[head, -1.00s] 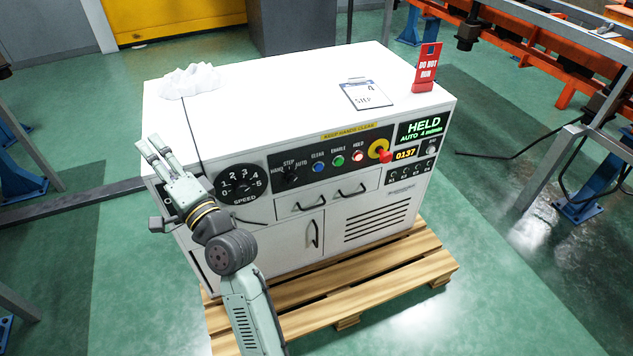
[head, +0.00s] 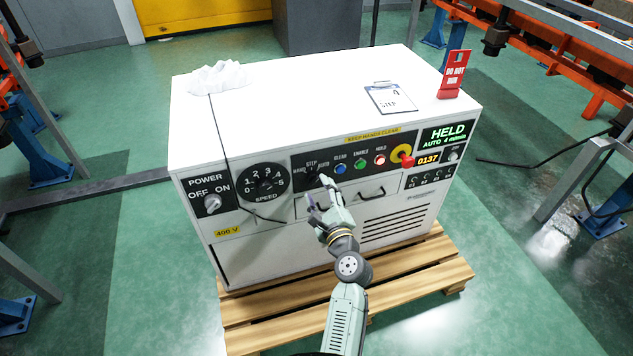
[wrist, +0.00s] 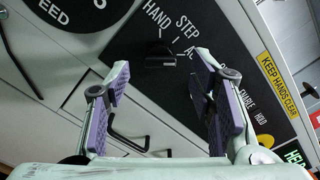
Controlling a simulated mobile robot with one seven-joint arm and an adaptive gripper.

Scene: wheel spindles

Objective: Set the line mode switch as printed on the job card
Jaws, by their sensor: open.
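The line mode switch (wrist: 160,57) is a black knob on the black panel, under the printed words HAND, STEP and AUTO. In the head view my fingers partly cover it, and I cannot tell surely where it points. The display (head: 447,134) reads HELD, AUTO, 4 m/min. The job card (head: 391,98) lies on the cabinet top and shows 4 and STEP. My gripper (head: 317,192) is open and empty in front of the panel, just below the switch. In the wrist view the knob shows between and beyond the spread fingers (wrist: 163,78), apart from them.
The SPEED dial (head: 264,183) and POWER switch (head: 212,203) are to the left. Blue, green and red buttons (head: 360,165) and a red stop knob on yellow (head: 404,157) are to the right. Drawer handles (head: 372,193) protrude below. A DO NOT RUN sign (head: 454,75) stands on top.

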